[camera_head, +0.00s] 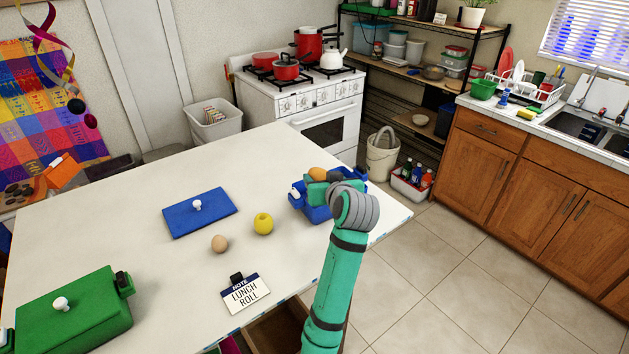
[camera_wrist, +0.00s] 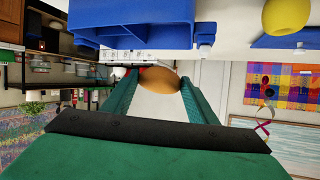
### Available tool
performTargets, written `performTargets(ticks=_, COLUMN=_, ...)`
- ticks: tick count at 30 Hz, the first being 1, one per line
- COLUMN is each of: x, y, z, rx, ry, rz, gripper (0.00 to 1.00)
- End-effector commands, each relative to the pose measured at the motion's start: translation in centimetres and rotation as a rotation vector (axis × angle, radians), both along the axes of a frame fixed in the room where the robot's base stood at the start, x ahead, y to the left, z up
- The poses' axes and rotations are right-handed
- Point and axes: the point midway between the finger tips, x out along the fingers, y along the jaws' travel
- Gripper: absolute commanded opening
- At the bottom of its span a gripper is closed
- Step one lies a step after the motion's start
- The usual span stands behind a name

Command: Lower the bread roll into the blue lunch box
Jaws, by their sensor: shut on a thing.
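My gripper (camera_head: 320,178) is shut on the bread roll (camera_head: 317,173), an orange-brown rounded piece. In the wrist view the bread roll (camera_wrist: 160,80) sits between the two green fingers. The blue lunch box (camera_head: 318,214) is open and stands near the right edge of the white table. The roll shows over the box's far part in the head view. The wrist view looks upside down, and the blue lunch box (camera_wrist: 150,37) shows there apart from the roll, which appears to be above the rim. My gripper and wrist hide much of the box's inside.
A blue lid (camera_head: 198,214) with a white knob lies on the table. A yellow fruit (camera_head: 263,224) and a brown egg-like thing (camera_head: 219,243) lie left of the box. A note card (camera_head: 244,293) reads "LUNCH ROLL". A closed green box (camera_head: 78,312) stands front left.

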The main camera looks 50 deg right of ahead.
Motion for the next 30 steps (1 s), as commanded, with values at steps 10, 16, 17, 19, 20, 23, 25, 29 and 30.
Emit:
performTargets(ticks=10, x=0.0, y=-0.5, z=-0.2, rx=-0.001, ry=0.0, rz=0.0, gripper=0.31)
performTargets(ticks=16, x=0.1, y=-0.6, z=-0.2, rx=-0.001, ry=-0.001, rz=0.0, gripper=0.31)
performTargets(ticks=17, x=0.1, y=-0.6, z=-0.1, rx=-0.001, ry=-0.001, rz=0.0, gripper=0.31)
performTargets(ticks=19, x=0.3, y=-0.7, z=-0.1, rx=-0.001, ry=-0.001, rz=0.0, gripper=0.31)
performTargets(ticks=20, x=0.4, y=-0.8, z=-0.1, rx=-0.001, ry=-0.002, rz=0.0, gripper=0.31)
performTargets(ticks=23, x=0.7, y=-1.1, z=-0.1, rx=-0.002, ry=-0.001, rz=-0.001, gripper=0.31)
performTargets(ticks=25, x=0.9, y=-1.3, z=-0.2, rx=-0.001, ry=0.0, rz=-0.001, gripper=0.31)
performTargets(ticks=29, x=1.4, y=-1.5, z=-0.2, rx=0.0, ry=0.0, rz=0.001, gripper=0.31)
performTargets(ticks=30, x=1.5, y=-1.5, z=-0.2, rx=0.0, ry=0.0, rz=0.002, gripper=0.31)
